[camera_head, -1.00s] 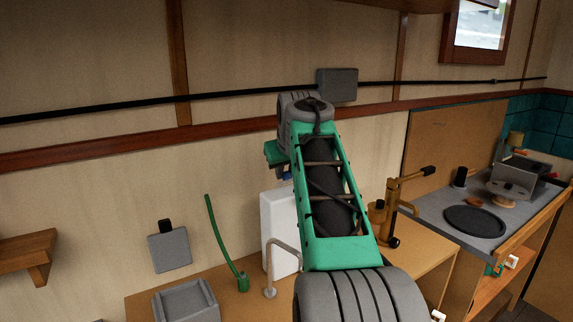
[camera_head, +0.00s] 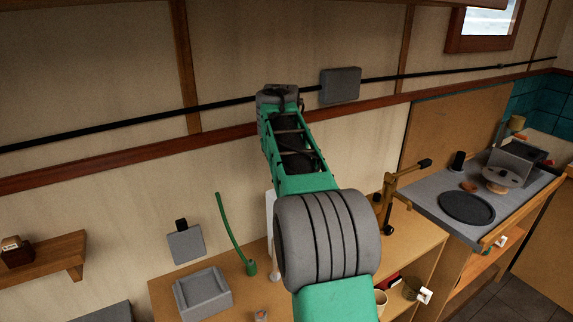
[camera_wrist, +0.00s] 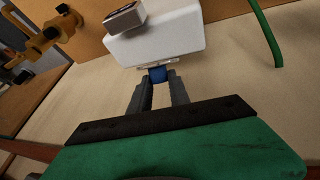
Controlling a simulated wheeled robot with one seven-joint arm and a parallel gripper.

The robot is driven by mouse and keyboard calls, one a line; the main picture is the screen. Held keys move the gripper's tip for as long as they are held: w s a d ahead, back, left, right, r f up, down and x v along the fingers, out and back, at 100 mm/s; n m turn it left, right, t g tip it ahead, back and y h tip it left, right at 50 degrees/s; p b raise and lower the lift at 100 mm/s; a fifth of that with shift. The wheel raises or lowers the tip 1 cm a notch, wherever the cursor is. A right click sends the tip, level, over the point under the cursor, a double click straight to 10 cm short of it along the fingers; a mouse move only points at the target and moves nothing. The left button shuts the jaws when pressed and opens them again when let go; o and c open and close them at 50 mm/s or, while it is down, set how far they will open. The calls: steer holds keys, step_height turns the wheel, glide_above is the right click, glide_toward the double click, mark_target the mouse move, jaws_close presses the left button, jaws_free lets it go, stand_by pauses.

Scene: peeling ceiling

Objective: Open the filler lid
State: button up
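A white tank (camera_wrist: 155,38) fills the top middle of the wrist view. A small blue lid (camera_wrist: 158,75) sits at its edge. My gripper (camera_wrist: 159,76) has its two grey fingers on either side of this lid, and the gap between them is about the lid's width. The fingers look shut on the lid, though the exact contact is small in the picture. In the head view a narrow strip of the tank (camera_head: 270,215) shows behind my green and grey arm, which hides the lid and the fingers.
A grey open box (camera_head: 202,293), a curved green tube (camera_head: 234,232) and a brass-coloured lever device (camera_head: 391,196) stand on the wooden counter. A grey plate with a black knob (camera_head: 185,245) is by the wall. A dark round plate (camera_head: 466,207) is on the right counter.

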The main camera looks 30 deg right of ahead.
steer(key=o, duration=0.5)
steer(key=v, duration=0.7)
steer(key=shift+s+r, duration=0.15)
steer(key=shift+r, duration=0.2)
steer(key=shift+a, duration=0.15)
steer(key=shift+c, duration=0.3)
